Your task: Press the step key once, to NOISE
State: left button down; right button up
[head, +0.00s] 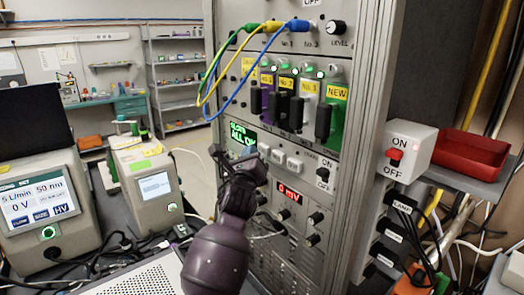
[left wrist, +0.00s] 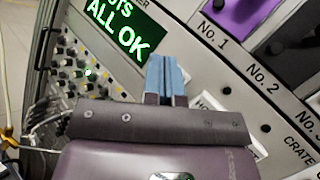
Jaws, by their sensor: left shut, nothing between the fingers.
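A row of small white keys (head: 278,157) sits on the rack panel under the slots in the head view. I cannot read which one is the step key. A green display (head: 243,138) beside them reads ALL OK, and the left wrist view shows it close up (left wrist: 118,28). My left gripper (head: 250,163) is at the panel, in front of the left end of the key row. Its blue fingertips (left wrist: 165,72) are together and empty, just below the display's right side in the left wrist view. They and the gripper body hide part of the panel; contact is unclear. My right gripper is not in view.
Colored modules (head: 298,100) fill the slots above the keys. Yellow, green and blue cables (head: 243,62) loop in front of the rack's left side. A red mV display (head: 289,193) is below. An ON/OFF switch box (head: 408,152) and red tray (head: 470,155) are right.

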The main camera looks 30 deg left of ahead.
pick_arm(q)
jog(key=shift+w, duration=0.15)
jog(key=shift+w+d, duration=0.15)
jog(key=shift+w, duration=0.05)
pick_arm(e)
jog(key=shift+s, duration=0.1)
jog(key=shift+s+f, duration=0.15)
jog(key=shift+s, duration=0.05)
